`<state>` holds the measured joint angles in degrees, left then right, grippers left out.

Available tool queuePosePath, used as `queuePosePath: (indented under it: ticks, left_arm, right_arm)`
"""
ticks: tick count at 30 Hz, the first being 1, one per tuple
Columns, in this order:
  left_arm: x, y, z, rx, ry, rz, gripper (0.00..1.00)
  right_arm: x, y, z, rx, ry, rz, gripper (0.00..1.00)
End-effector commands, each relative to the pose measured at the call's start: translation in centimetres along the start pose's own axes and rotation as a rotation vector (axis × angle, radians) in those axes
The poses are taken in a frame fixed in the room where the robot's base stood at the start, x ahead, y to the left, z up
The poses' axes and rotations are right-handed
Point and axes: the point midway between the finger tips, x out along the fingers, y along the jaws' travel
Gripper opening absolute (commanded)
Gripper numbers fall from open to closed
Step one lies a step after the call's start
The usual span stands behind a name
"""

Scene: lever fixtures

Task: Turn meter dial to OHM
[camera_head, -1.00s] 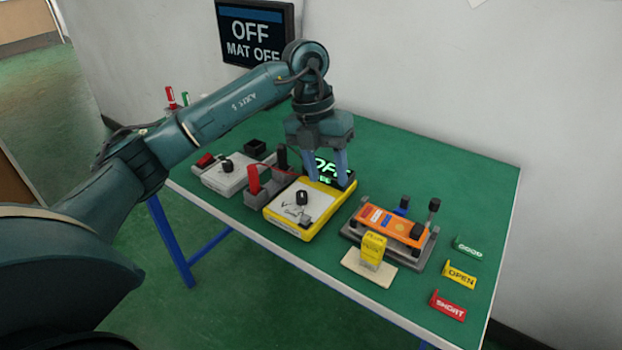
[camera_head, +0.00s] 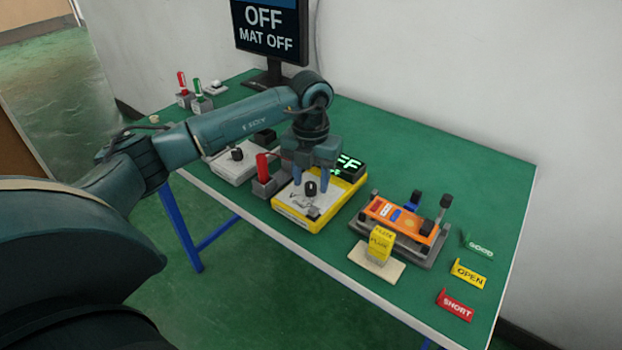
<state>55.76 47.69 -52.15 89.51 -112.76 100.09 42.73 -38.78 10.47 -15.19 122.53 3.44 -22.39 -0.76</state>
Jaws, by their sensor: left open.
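The yellow meter (camera_head: 296,218) lies on the green table with a pale face and a black dial knob (camera_head: 310,188) on it. Its display (camera_head: 348,166) glows with green letters, partly hidden by my gripper; "FF" shows. My left gripper (camera_head: 311,187) points down over the meter, its two blue fingers apart, one to each side of the dial in this view. I cannot tell whether the fingers touch the dial. The lettering on the meter's face is too small to read. My right gripper is not in view.
A grey-white box (camera_head: 235,165) with a black knob is further left. An orange device (camera_head: 398,217), a yellow fuse block (camera_head: 381,243) and GOOD, OPEN and SHORT tags are at right. A monitor (camera_head: 268,28) reads "OFF MAT OFF".

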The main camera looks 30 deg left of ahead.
Motion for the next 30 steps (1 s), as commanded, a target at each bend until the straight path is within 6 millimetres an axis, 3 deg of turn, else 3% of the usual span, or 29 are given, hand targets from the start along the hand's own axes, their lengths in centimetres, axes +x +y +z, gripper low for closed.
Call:
queuePosePath:
  ticks: [12,27,30]
  left_arm:
    - [0.88,-0.01,-0.01,0.000,0.000,0.000,0.43]
    - [0.84,-0.01,-0.01,0.000,0.000,0.000,0.02]
    - [0.83,-0.01,-0.01,0.001,0.000,0.000,0.00]
  right_arm:
    - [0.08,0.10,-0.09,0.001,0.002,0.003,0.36]
    - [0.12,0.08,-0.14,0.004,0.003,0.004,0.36]
    - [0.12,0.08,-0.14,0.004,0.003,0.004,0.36]
